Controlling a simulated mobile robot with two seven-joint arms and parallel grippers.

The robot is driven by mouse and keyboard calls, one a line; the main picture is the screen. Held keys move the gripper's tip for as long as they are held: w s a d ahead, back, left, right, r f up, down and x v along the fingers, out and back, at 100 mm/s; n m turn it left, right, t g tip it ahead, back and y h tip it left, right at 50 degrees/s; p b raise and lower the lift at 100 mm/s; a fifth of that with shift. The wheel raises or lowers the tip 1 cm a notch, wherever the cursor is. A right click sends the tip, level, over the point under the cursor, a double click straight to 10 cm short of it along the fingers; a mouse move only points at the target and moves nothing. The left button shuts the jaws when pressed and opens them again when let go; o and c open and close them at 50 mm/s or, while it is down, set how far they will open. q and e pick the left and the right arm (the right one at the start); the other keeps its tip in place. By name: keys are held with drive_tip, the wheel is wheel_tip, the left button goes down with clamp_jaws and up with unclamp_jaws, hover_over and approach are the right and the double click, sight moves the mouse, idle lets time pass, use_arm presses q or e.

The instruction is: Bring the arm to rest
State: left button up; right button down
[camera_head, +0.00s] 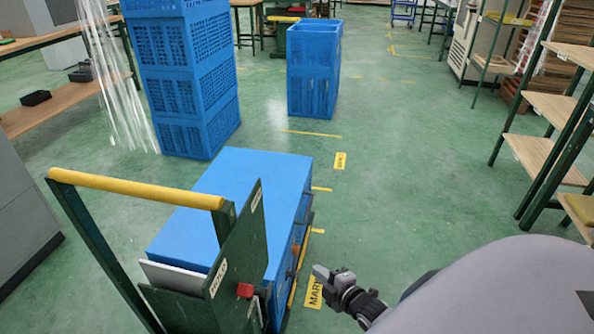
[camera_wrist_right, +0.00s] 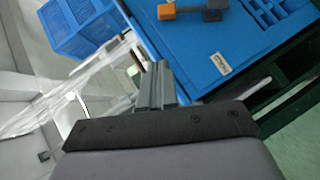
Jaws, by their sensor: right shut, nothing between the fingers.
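My right arm comes in from the lower right of the head view. Its gripper (camera_head: 322,273) is shut and empty, just right of the blue-topped cart (camera_head: 245,178), above the green floor. No contact with the cart can be made out. In the right wrist view the shut fingers (camera_wrist_right: 157,72) point up the picture, beside a blue surface (camera_wrist_right: 205,55). An orange and dark grey object (camera_wrist_right: 190,13) lies on that surface. My left gripper is not in view.
The cart has a green frame and a yellow handle (camera_head: 135,190). Stacked blue crates (camera_head: 183,75) stand behind it, with more blue crates (camera_head: 313,70) farther back. Shelving (camera_head: 545,150) stands at the right. Green floor (camera_head: 420,150) is clear between.

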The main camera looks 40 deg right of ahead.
drive_tip(key=s+a+r+m+g+y, duration=0.2)
drive_tip(key=s+a+r+m, duration=0.2)
drive_tip(key=s+a+m, duration=0.4)
drive_tip(key=s+a+r+m+g+y, duration=0.1)
drive_tip(key=s+a+r+m+g, duration=0.15)
drive_tip(key=s+a+r, duration=0.55)
wheel_tip(320, 180, up, 10)
drive_tip(key=w+a+m+p, duration=0.1)
drive_tip(key=p, duration=1.4)
drive_tip(key=shift+f, duration=0.15)
